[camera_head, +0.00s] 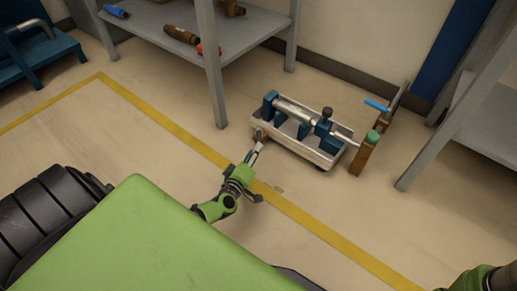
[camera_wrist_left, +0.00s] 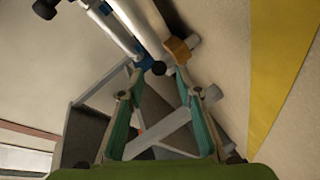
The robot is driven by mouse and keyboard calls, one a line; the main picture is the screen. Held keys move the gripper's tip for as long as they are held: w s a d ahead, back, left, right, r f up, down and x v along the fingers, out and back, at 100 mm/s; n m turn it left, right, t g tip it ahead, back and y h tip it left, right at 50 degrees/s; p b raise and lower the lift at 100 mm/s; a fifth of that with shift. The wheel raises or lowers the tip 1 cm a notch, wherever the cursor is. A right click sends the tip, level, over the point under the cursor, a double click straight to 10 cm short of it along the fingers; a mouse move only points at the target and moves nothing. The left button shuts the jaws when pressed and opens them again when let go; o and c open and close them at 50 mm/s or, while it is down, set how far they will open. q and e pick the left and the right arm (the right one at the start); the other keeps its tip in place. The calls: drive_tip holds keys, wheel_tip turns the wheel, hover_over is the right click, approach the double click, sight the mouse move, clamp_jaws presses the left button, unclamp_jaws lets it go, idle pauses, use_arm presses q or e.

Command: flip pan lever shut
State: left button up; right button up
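The meter testbench (camera_head: 327,157) is a pale, shallow pan on the floor, with blue clamps and a silver cylinder (camera_head: 296,109) across it. A lever with a blue handle (camera_head: 377,105) stands beyond its right end. A small brown block (camera_head: 258,134) is at its near left corner; it also shows as an orange-brown block (camera_wrist_left: 180,49) in the left wrist view. I cannot tell which part is the pan lever. My left gripper (camera_head: 257,148) is just short of that corner. In the wrist view its fingers (camera_wrist_left: 160,82) are apart with nothing clearly held. My right gripper is out of view.
A brown post with a green cap (camera_head: 364,153) stands by the bench's right end. A grey shelf (camera_head: 213,66) with loose parts is behind on the left. Another grey rack (camera_head: 450,120) is on the right. A yellow floor line (camera_head: 315,235) passes in front; the floor there is clear.

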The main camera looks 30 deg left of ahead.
use_arm(q)
drive_tip(key=b+x, duration=0.2)
drive_tip(key=x, duration=0.3)
drive_tip(key=shift+w+f, duration=0.1)
clamp_jaws()
